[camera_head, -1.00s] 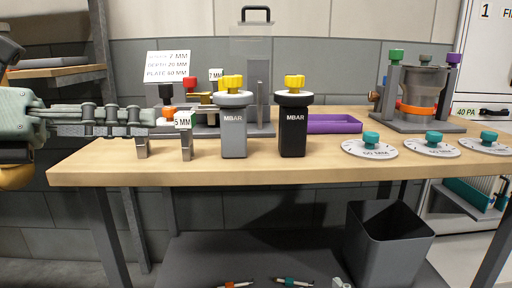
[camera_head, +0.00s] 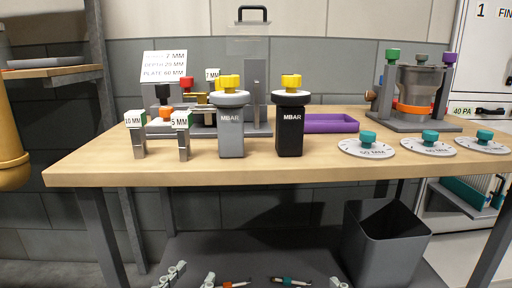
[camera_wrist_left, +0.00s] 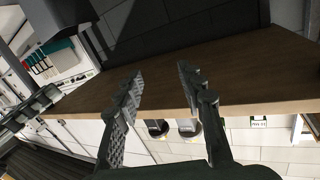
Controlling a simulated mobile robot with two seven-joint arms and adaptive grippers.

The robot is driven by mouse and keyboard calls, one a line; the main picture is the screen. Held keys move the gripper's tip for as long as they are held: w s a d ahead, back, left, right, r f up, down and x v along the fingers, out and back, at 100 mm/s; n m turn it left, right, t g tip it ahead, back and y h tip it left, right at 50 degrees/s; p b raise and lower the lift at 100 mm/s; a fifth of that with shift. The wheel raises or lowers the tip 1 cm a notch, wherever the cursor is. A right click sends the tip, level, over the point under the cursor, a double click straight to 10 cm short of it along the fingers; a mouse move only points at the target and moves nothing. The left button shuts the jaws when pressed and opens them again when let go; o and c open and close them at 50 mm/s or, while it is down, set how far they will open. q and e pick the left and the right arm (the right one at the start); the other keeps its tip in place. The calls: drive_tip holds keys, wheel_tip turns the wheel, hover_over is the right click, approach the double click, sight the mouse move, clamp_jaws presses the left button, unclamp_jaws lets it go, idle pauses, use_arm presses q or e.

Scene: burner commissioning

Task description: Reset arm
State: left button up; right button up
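My left gripper (camera_head: 190,276) shows at the bottom edge of the head view, below the front edge of the workbench (camera_head: 300,172). Only its pale fingertips are in that view, and they are apart. In the left wrist view its two ridged fingers (camera_wrist_left: 160,75) are spread with nothing between them. A grey ridged part (camera_wrist_left: 30,108) at the left of the wrist view looks like my right gripper; its opening cannot be made out. A small pale piece at the bottom edge of the head view is too cropped to identify.
On the bench (camera_wrist_left: 235,70) stand two gauge blocks (camera_head: 119,143) (camera_head: 183,150), grey and black MBAR units (camera_head: 231,135) (camera_head: 289,135), a purple tray (camera_head: 318,124), several dial discs (camera_head: 364,149) and a burner fixture (camera_head: 418,90). A dark bin (camera_head: 385,240) stands below.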

use_arm(q)
drive_tip(key=s+a+f+n+g+y+p, duration=0.1)
drive_tip(key=s+a+f+g+y+p, duration=0.15)
drive_tip(key=f, duration=0.55)
drive_tip(key=s+a+f+n+g+y+p, duration=0.1)
drive_tip(key=a+f+g+p, duration=0.25)
drive_tip(key=f, duration=0.45)
use_arm(e)
drive_tip(key=s+d+f+g+h, duration=0.1)
drive_tip(key=d+f+g+h, duration=0.15)
drive_tip(key=f, duration=0.45)
drive_tip(key=s+d+f+g+h, duration=0.1)
drive_tip(key=d+f+g, duration=0.25)
drive_tip(key=f, duration=0.35)
use_arm(q)
drive_tip(key=s+a+f+n+g+y+p, duration=0.1)
drive_tip(key=s+a+f+g+y+p, duration=0.2)
drive_tip(key=s+a+f+g, duration=0.4)
drive_tip(key=s+a+f, duration=0.2)
drive_tip(key=s+f, duration=0.1)
drive_tip(key=shift+a+f, duration=0.4)
use_arm(e)
drive_tip(key=s+d+f+m+g+h, duration=0.1)
drive_tip(key=s+d+f+g+h, duration=0.1)
drive_tip(key=s+d+f+g, duration=0.4)
drive_tip(key=s+d+f, duration=0.3)
drive_tip(key=s+f, duration=0.1)
drive_tip(key=shift+s+d+f+m+g, duration=0.2)
drive_tip(key=shift+d+m+g, duration=0.1)
drive_tip(key=shift+d+m, duration=0.1)
